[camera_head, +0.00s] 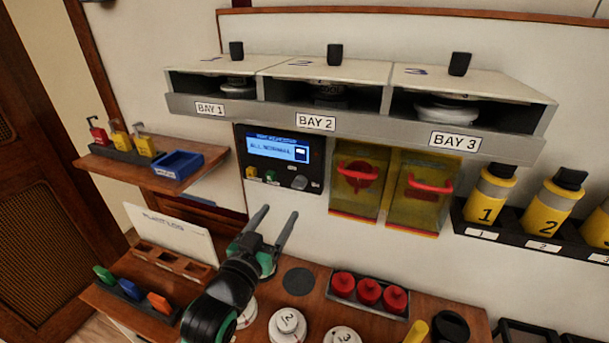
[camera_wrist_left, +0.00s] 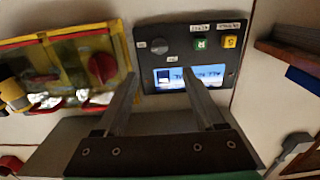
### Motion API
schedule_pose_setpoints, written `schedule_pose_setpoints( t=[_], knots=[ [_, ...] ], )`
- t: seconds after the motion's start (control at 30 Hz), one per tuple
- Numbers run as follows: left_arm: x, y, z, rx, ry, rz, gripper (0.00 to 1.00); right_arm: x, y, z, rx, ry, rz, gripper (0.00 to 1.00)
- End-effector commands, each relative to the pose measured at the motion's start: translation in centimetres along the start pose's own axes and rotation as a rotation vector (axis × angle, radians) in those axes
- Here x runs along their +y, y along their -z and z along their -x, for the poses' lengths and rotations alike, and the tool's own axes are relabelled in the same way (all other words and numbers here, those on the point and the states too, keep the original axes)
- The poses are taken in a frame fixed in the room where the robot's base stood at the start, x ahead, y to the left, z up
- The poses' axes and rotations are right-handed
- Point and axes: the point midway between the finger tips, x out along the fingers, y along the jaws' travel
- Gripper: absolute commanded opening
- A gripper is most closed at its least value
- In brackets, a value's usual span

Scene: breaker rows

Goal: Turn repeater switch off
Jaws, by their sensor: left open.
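A dark wall panel (camera_head: 279,160) bears a lit blue screen (camera_head: 278,146) reading ALL NORMAL. Below the screen are a green button (camera_head: 270,177), a yellow button (camera_head: 251,172) and a grey knob (camera_head: 299,182). The knob also shows in the left wrist view (camera_wrist_left: 160,46). I cannot read which control is the repeater switch. Right of the panel, yellow see-through covers hold a red rotary handle (camera_head: 358,174) and a red bar handle (camera_head: 430,184). My left gripper (camera_head: 277,213) is open and empty, below the panel in the head view. My right gripper is out of view.
A shelf marked BAY 1 to BAY 3 (camera_head: 372,124) juts out above the panel. A small shelf with a blue bin (camera_head: 177,165) is at left. The counter below holds red knobs (camera_head: 368,292) and white numbered discs (camera_head: 288,326). Yellow canisters (camera_head: 489,199) stand at right.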

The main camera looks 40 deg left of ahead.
Motion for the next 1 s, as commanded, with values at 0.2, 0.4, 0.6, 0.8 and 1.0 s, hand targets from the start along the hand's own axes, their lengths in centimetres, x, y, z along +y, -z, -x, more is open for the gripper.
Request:
schedule_pose_setpoints(
  t=[0.2,0.4,0.6,0.8,1.0],
  knots=[
    [0.0,0.0,-0.6,-0.002,0.0,0.0,0.71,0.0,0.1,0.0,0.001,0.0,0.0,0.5],
    [0.0,0.2,-4.1,-0.001,0.0,-0.001,0.71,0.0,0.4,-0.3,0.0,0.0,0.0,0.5],
    [0.0,0.2,-8.4,-0.001,0.0,0.0,0.71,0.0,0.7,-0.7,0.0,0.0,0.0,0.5],
    [0.0,0.1,-11.0,-0.001,-0.001,0.0,0.71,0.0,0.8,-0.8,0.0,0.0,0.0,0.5],
    [0.0,0.1,-11.6,0.001,-0.001,0.0,0.71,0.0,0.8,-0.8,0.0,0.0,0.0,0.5]
  ],
)
